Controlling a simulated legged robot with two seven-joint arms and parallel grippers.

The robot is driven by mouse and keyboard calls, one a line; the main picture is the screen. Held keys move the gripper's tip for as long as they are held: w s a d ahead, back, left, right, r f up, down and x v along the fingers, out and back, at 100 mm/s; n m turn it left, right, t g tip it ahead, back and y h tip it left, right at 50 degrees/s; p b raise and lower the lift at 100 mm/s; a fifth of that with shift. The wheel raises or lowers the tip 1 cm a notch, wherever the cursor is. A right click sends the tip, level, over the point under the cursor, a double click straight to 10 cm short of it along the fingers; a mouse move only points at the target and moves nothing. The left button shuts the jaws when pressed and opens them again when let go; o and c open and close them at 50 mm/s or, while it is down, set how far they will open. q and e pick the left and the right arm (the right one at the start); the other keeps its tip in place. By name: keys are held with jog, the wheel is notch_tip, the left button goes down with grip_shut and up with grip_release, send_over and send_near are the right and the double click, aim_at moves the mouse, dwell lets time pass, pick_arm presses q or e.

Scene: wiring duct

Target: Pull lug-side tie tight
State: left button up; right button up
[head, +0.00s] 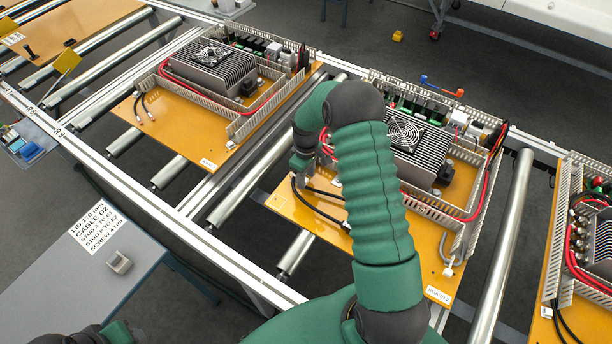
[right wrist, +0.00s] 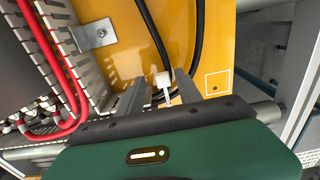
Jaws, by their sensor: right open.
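A small white cable tie (right wrist: 163,82) shows in the right wrist view, with its head and a short tail standing beside a black cable (right wrist: 152,28) on the orange board (right wrist: 118,62). My right gripper (right wrist: 159,77) has its two grey fingers apart, one on each side of the tie. I cannot tell whether either finger touches it. In the head view my right gripper (head: 304,180) points down at the board (head: 283,207), near the black cables (head: 318,208). The tie is too small to make out there.
A slotted duct wall (right wrist: 70,60) with red cables (right wrist: 42,50) and a metal bracket (right wrist: 97,33) stand left in the wrist view. A finned heatsink with a fan (head: 405,135) stands beside my right arm. A grey side table (head: 75,285) carries a label and a small grey part (head: 118,262).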

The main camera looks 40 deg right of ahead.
jog(key=shift+w+a, duration=0.1)
jog(key=shift+a, duration=0.3)
jog(key=shift+d, duration=0.2)
grip_shut()
jog(key=shift+s, duration=0.2)
dwell(0.7)
